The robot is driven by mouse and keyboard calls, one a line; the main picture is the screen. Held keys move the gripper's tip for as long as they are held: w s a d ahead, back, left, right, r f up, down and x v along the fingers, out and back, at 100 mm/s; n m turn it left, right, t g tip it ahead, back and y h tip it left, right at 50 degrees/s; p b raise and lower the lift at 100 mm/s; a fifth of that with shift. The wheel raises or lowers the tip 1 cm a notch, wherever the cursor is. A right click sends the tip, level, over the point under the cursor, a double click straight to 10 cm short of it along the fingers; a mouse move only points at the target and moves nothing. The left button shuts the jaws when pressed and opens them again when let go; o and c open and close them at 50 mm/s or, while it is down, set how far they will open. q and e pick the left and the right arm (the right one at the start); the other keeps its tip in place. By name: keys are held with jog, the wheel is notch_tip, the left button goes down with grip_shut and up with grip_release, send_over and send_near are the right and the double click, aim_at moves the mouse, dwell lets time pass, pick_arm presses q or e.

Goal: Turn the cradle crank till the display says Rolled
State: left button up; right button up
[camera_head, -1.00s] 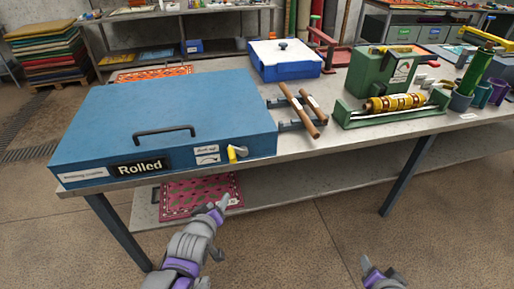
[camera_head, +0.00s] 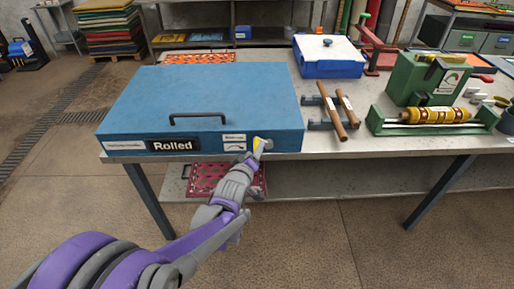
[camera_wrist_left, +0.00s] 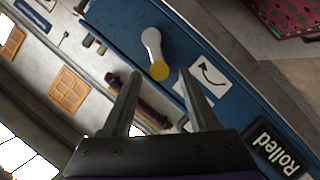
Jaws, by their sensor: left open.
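The blue cradle box (camera_head: 200,100) sits on the bench. Its display (camera_head: 172,146) reads "Rolled", and the word also shows on the display in the left wrist view (camera_wrist_left: 272,146). The cradle crank (camera_wrist_left: 151,42), a grey arm with a yellow knob (camera_wrist_left: 159,71), is on the front face near the right end. My left gripper (camera_head: 262,145) is in front of the crank and partly hides it. In the left wrist view its fingers (camera_wrist_left: 159,76) are open, with the knob between or just beyond their tips. I cannot tell whether they touch it. My right gripper is not in view.
A label with a curved arrow (camera_wrist_left: 207,82) is beside the crank. Wooden-handled tools (camera_head: 338,112) lie right of the box, then a green machine with a yellow roller (camera_head: 436,115). A patterned rug (camera_head: 205,178) lies on the lower shelf. Floor in front is clear.

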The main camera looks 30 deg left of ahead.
pick_arm(q)
jog(key=shift+x, duration=1.85)
grip_shut()
